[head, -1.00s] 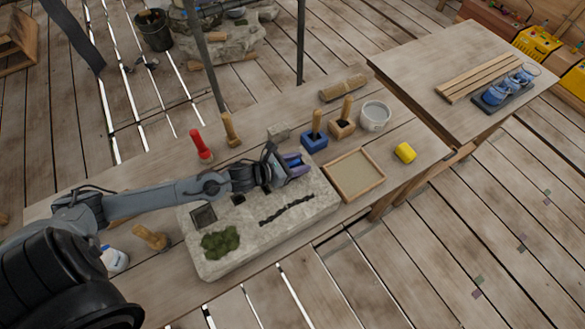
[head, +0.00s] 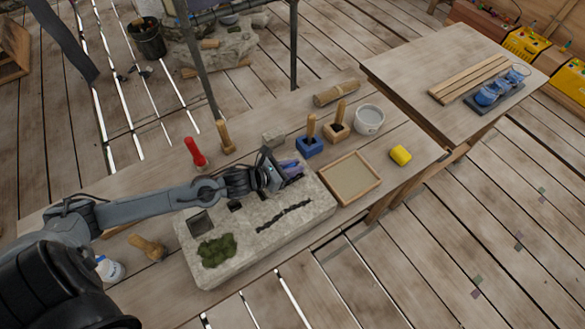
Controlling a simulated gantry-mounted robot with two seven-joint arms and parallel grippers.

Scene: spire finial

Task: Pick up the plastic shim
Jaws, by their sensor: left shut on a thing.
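My left gripper (head: 291,169) is at the far right end of the pale stone block (head: 276,238), low over its top. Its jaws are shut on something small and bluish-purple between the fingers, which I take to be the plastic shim. The fingers hide most of it, so its outline cannot be made out, nor whether it touches the stone. My right gripper is not in view.
The block bears green moss (head: 217,250), a dark crack and square sockets. Near the gripper are a wooden-framed tray (head: 378,182), a blue block with a handle (head: 309,147), a grey bucket (head: 369,120) and a yellow piece (head: 400,155). A red-handled tool (head: 195,152) stands behind the arm.

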